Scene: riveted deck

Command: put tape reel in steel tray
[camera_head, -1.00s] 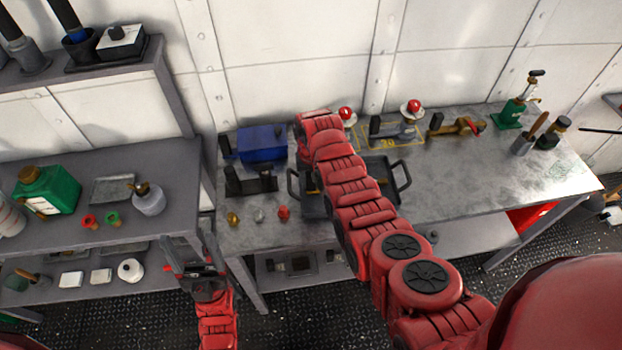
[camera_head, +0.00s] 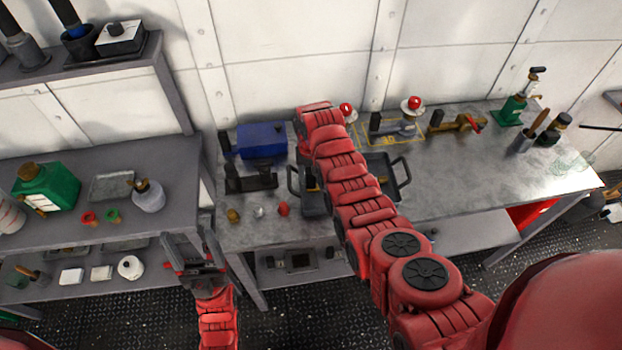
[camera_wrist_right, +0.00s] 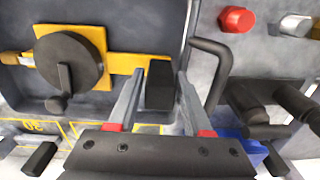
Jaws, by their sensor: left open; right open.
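The tape reel (camera_wrist_right: 75,62), a dark round drum with a crank on a yellow frame, lies in the dark grey steel tray (camera_head: 392,186) with loop handles on the bench. The tray also shows in the right wrist view (camera_wrist_right: 125,14). My right gripper (camera_wrist_right: 156,76) is open over the tray, its fingers on either side of the reel's black grip block. Whether they touch it I cannot tell. In the head view my right arm hides most of the reel and the tray's middle. My left gripper (camera_head: 190,243) is open and empty, in front of the gap between shelf and bench.
A blue box (camera_head: 262,141) and a black fixture (camera_head: 250,180) stand left of the tray. Several small caps, one red (camera_head: 283,209), lie in front. Red-topped devices (camera_head: 411,104) stand behind. A shelf (camera_head: 60,232) with bottles is at left.

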